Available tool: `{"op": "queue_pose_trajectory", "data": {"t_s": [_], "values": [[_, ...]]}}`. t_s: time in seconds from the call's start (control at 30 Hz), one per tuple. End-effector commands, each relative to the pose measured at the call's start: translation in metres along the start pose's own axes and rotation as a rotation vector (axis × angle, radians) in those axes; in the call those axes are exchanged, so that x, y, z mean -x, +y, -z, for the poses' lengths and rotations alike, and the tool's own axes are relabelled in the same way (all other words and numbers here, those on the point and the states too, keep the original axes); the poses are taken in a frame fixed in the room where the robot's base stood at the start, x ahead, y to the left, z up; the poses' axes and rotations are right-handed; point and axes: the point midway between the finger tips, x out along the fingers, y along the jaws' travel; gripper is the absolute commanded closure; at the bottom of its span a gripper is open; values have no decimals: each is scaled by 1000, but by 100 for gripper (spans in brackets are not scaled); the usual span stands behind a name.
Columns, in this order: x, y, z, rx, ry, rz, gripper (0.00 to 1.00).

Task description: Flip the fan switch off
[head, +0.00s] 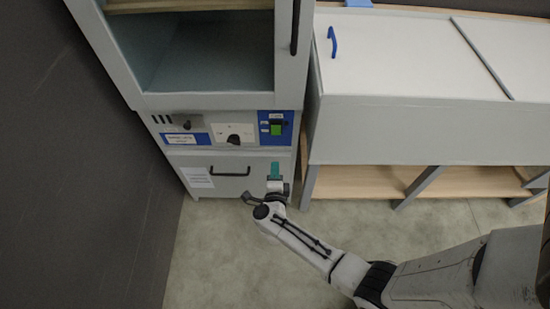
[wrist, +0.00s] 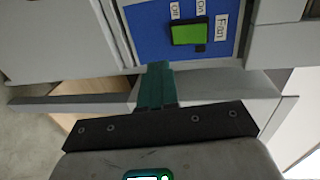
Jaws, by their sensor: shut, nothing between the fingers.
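The fan switch (head: 276,129) is a green rocker on a blue panel (head: 285,117) at the right of the cabinet's control strip. In the wrist view the switch (wrist: 187,34) sits near the top, beside "Fan", "On" and "Off" labels. I cannot tell which way it is set. My gripper (head: 275,165) is just below the panel in the head view, its teal fingers pointing up. In the wrist view my gripper (wrist: 157,70) is shut and empty, its tips below and slightly left of the switch. They appear apart from it.
A white knob plate (head: 232,133) and a dark knob (head: 187,124) are on the same strip. A drawer with a black handle (head: 230,172) is below. A white bench with a blue handle (head: 332,42) stands close on the right. A dark wall (head: 75,150) is on the left.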

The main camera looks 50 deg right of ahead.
Motion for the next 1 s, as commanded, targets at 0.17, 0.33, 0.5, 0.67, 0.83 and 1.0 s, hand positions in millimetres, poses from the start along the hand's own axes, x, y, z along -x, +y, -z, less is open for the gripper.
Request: {"op": "queue_pose_trajectory", "data": {"t_s": [0.17,0.33,0.5,0.67,0.83,1.0], "values": [[22,8,0,0,-1,0,100],[28,10,0,-1,0,1,100],[29,10,0,-1,1,0,100],[28,10,0,-1,0,0,100],[28,10,0,-1,0,0,100],[28,7,-4,5,-21,4,100]]}}
